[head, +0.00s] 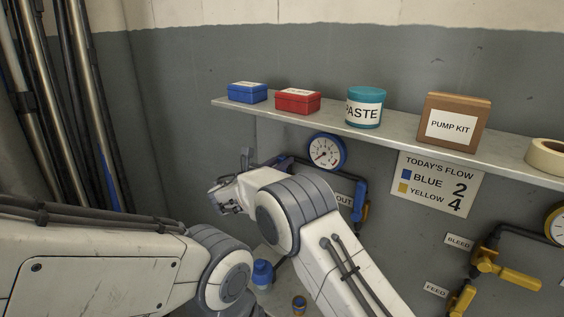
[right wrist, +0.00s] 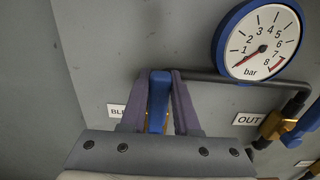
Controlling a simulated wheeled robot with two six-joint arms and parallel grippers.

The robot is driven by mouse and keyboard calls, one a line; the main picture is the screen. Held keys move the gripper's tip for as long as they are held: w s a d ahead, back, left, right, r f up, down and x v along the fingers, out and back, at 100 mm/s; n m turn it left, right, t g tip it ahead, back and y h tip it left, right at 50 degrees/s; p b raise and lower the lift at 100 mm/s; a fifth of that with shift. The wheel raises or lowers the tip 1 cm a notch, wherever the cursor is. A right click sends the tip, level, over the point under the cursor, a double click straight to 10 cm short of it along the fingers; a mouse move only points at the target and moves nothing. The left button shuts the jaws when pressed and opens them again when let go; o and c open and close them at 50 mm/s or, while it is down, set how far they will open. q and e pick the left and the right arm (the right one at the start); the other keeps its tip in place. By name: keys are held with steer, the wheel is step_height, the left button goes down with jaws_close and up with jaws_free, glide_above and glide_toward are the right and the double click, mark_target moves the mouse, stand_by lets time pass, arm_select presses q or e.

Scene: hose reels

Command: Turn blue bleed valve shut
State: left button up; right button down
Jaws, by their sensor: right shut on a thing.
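The blue bleed valve's lever (right wrist: 158,98) stands upright in the right wrist view, with a bit of brass body (right wrist: 155,123) below it. My right gripper (right wrist: 160,78) is shut on this lever, one finger on each side. In the head view my right gripper (head: 232,188) is at the wall, left of the blue-rimmed gauge (head: 326,152), and my own wrist and arm hide most of the valve. The gauge also shows in the right wrist view (right wrist: 258,42), its needle at the low end. The bleed label (right wrist: 116,111) is partly covered by a finger. My left gripper is out of view.
A blue OUT valve lever (head: 360,200) is right of the gauge. Yellow valves (head: 505,272) are farther right. A shelf (head: 390,135) with boxes and a paste tub overhangs the gauge. Dark poles (head: 85,110) stand at left.

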stand_by(0.5)
steer(key=s+d+f+m+b, duration=0.2)
steer(key=m+b, duration=0.7)
steer(key=b, duration=1)
steer(key=s+d+f+m+b, duration=0.3)
steer(key=d+f+m+b, duration=0.2)
steer(key=b, duration=1.5)
steer(key=shift+s+d+f+m, duration=0.2)
steer(key=shift+f+m, duration=1)
steer(key=shift+m, duration=0.9)
steer(key=c, duration=0.6)
jaws_free()
steer(key=shift+c, duration=0.2)
steer(key=shift+r, duration=0.1)
steer(key=shift+a, duration=0.1)
